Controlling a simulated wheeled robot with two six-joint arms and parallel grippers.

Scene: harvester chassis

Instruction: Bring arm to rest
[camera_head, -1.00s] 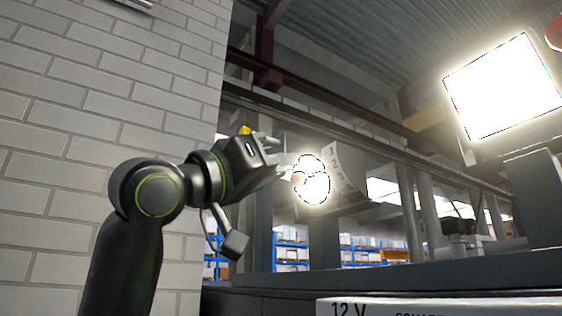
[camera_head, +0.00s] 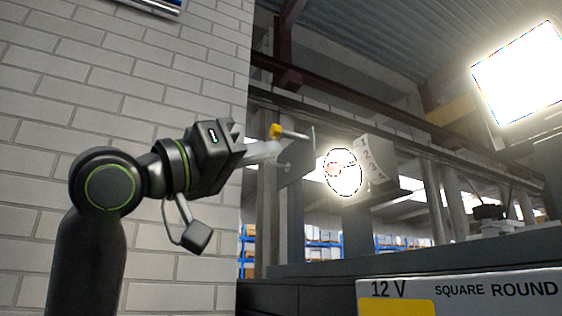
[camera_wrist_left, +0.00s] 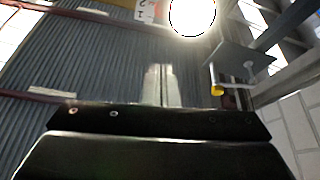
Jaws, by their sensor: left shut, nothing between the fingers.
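My left arm rises at the left of the head view, in front of a white brick wall. My left gripper (camera_head: 268,151) points right, its pale fingers shut with nothing between them. In the left wrist view the same fingers (camera_wrist_left: 162,84) stand close together, and the space around their tips is empty. A yellow-tipped lever (camera_head: 276,131) on a dark plate (camera_head: 297,165) is just right of the fingers in the head view. It also shows to their right in the wrist view (camera_wrist_left: 217,90). My right gripper is not in view.
A glowing round lamp (camera_head: 342,172) sits beside a grey numbered dial (camera_head: 376,160). A bright panel (camera_head: 518,78) is at upper right. A box marked "12 V" and "SQUARE ROUND" (camera_head: 460,290) is at lower right. The brick wall (camera_head: 60,150) is behind my arm.

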